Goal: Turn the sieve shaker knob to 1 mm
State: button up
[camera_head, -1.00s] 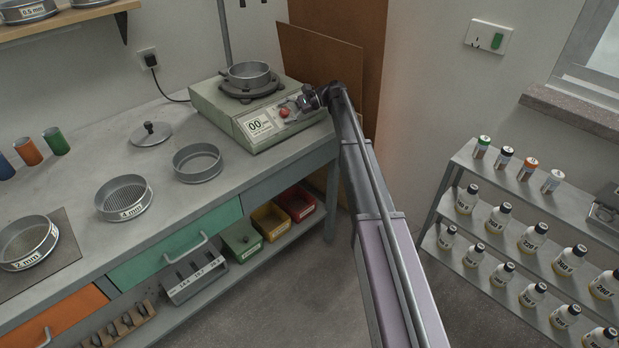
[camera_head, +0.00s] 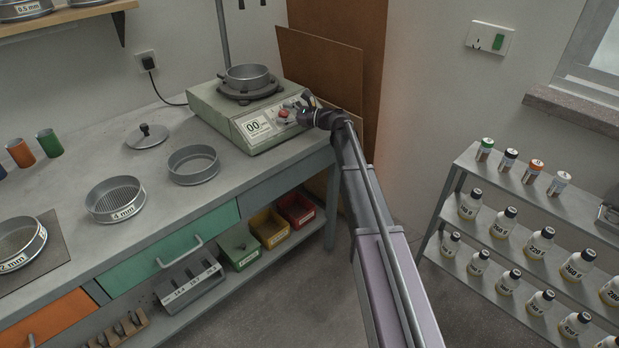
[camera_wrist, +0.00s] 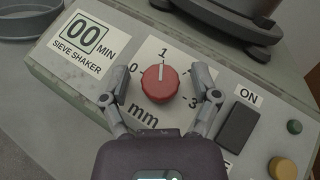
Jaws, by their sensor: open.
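The sieve shaker (camera_head: 215,112) is a pale green box on the bench with a metal sieve pan on top. Its red knob (camera_wrist: 160,83) sits on the front panel, also seen small in the head view (camera_head: 283,113). In the wrist view, the knob's white pointer line is upward, at the 1 mark. Marks 0 and 3 show to left and right; "mm" is below. My gripper (camera_wrist: 162,88) is open, with one finger on each side of the knob in the picture and gaps between. Whether the fingertips reach its depth I cannot tell.
A black ON switch (camera_wrist: 238,127), a green button (camera_wrist: 294,127) and a yellow button (camera_wrist: 283,168) lie right of the knob. The 00 MIN display (camera_wrist: 87,38) is at upper left. Loose sieves (camera_head: 193,164) and a lid (camera_head: 147,136) stand on the bench.

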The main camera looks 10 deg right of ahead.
jog(key=shift+s+m+t+h+b, duration=0.1)
jog(key=shift+m+t+h+b, duration=0.2)
jog(key=shift+m+t+h, duration=1.15)
jog(key=shift+m+t+h+b, duration=0.25)
jog(key=shift+m+t+h, duration=0.4)
jog(key=shift+m+t, duration=1.5)
jog(key=shift+m+t+h+p, duration=0.2)
jog(key=shift+m+t+h, duration=0.45)
jog(key=shift+m+h, duration=1.45)
jog(key=shift+m+t+h+p, duration=0.2)
jog(key=shift+m+t+h, duration=0.45)
jog(key=shift+m+h, duration=1.4)
jog(key=s+d, duration=0.3)
jog(key=s, duration=1.1)
jog(key=s+a+r+n+g+y+p, duration=0.1)
jog(key=s+a+n+g+y+p, duration=0.15)
jog(key=n, duration=0.45)
jog(key=s+a+r+n+g+y+p, duration=0.1)
jog(key=s+n+g+y+p, duration=0.2)
jog(key=n, duration=0.5)
jog(key=s+d+f+n+g+h+p, duration=0.1)
jog(key=s+d+n+g+h+p, duration=0.1)
jog(key=s+n+g+p, duration=0.2)
jog(key=s+d+f+n+g+h+p, duration=0.1)
jog(key=s+d+n+g+h+p, duration=0.1)
jog(key=s+n, duration=0.5)
jog(key=shift+s+d+f+n+g+p, duration=0.45)
jog(key=shift+n+g+p, duration=0.5)
jog(key=shift+n+p, duration=0.75)
